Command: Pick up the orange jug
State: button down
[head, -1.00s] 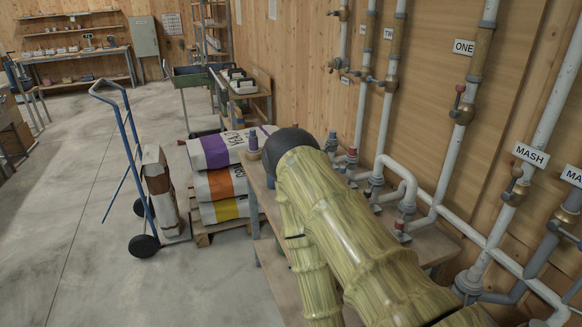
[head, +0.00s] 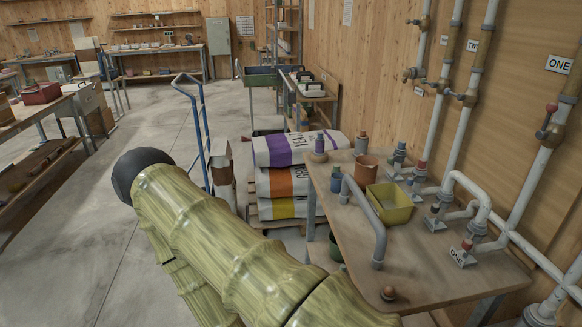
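An orange-brown round container (head: 367,169), perhaps the orange jug, stands upright near the far end of the wooden table. I cannot make out a handle or spout on it. My arm crosses the lower left of the head view, left of the table and apart from the container. My gripper is not in view.
The table (head: 440,262) also holds a yellow bin (head: 391,205), a small blue container (head: 336,180), a bent grey pipe (head: 366,218) and several valve stubs. Stacked sacks (head: 287,182) and a blue hand truck (head: 198,118) stand beyond. Open floor (head: 95,235) lies left.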

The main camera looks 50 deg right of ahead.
aim_at(366, 166)
jog(key=u, duration=0.7)
jog(key=i, duration=1.7)
jog(key=z, duration=3.6)
